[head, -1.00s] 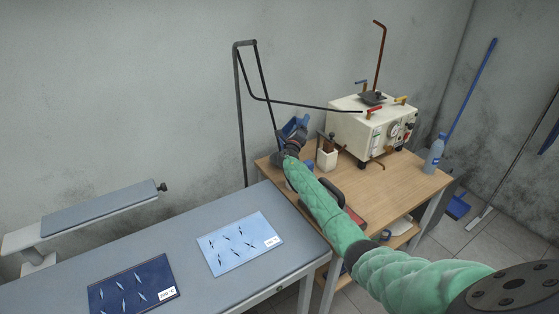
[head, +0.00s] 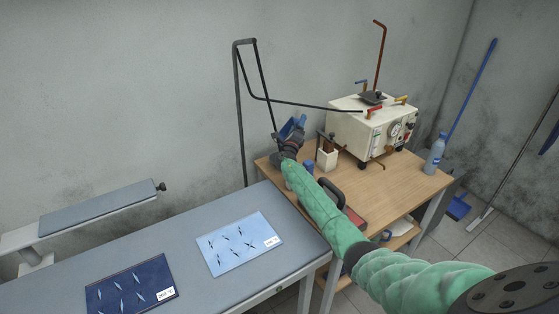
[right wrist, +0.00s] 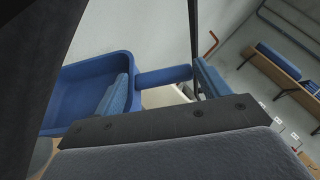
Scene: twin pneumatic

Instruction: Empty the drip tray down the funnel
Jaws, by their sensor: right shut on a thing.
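The drip tray (head: 296,124) is blue and shows beyond my right gripper (head: 286,140) at the back left corner of the wooden table, above the tabletop. In the right wrist view the tray (right wrist: 72,92) is at the left, and its round blue handle (right wrist: 163,76) runs between the blue finger pads. My right gripper is shut on that handle. The tray looks tilted; I cannot make out any liquid in it. I cannot pick out a funnel with certainty. My left gripper is not in view.
A white steam generator (head: 372,128) with valves and pipes stands on the wooden table (head: 400,178). A small white container (head: 327,158) is right of my gripper. A water bottle (head: 435,154) stands at the right. A grey ironing table (head: 190,285) is at front left. A dark metal frame (head: 240,110) rises behind.

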